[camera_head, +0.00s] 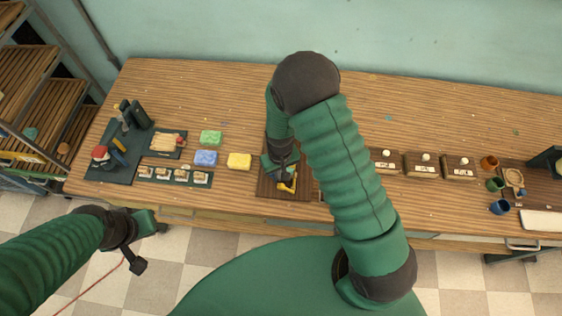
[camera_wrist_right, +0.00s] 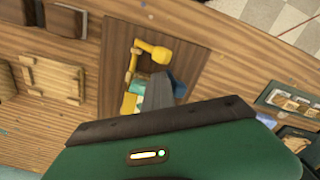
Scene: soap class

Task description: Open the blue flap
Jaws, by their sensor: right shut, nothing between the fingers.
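My right gripper (camera_head: 284,175) is shut and empty, low over a dark brown board on the table. In the right wrist view its grey fingers (camera_wrist_right: 159,92) point at a small device on that board. The device has a yellow handle-like part (camera_wrist_right: 150,50); the yellow also shows in the head view (camera_head: 288,185). A small blue piece (camera_wrist_right: 178,84), which looks like the blue flap, shows just beside the fingers. Whether they touch it, and how far it is open, I cannot tell. The gripper covers much of the device. My left gripper (camera_head: 140,245) hangs in front of the table.
Green (camera_head: 210,137), blue (camera_head: 205,157) and yellow (camera_head: 239,161) blocks lie left of the board (camera_head: 266,188). A dark mat (camera_head: 112,172) with tools is farther left. White-knobbed wooden boxes (camera_head: 422,168) and cups (camera_head: 499,207) stand right. The table's back strip is clear.

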